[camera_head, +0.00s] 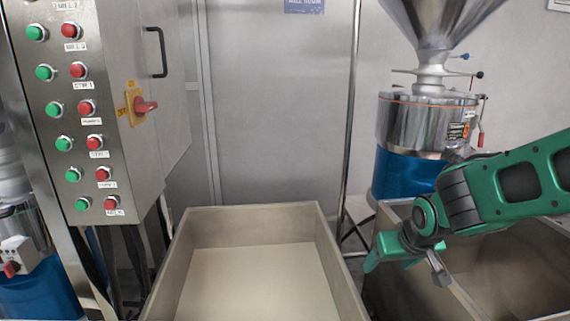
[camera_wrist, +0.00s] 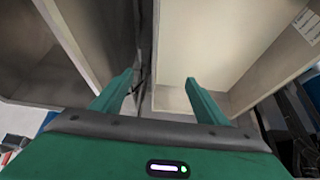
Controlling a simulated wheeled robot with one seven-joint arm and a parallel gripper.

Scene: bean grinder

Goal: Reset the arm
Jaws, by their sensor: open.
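My gripper (camera_head: 407,266) is at the right in the head view, at the end of my green arm. It hangs beside the gap between two open bins, over the near edge of the right one. In the wrist view my gripper (camera_wrist: 160,85) shows two green fingers spread well apart with nothing between them. The walls of both bins lie beyond the fingertips. My gripper is open and empty.
An empty beige bin (camera_head: 178,262) stands in the middle, and a second bin (camera_head: 385,283) stands at the right under my arm. A control cabinet (camera_head: 128,180) with red and green buttons is at the left. A steel and blue grinder (camera_head: 405,122) stands behind the right bin.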

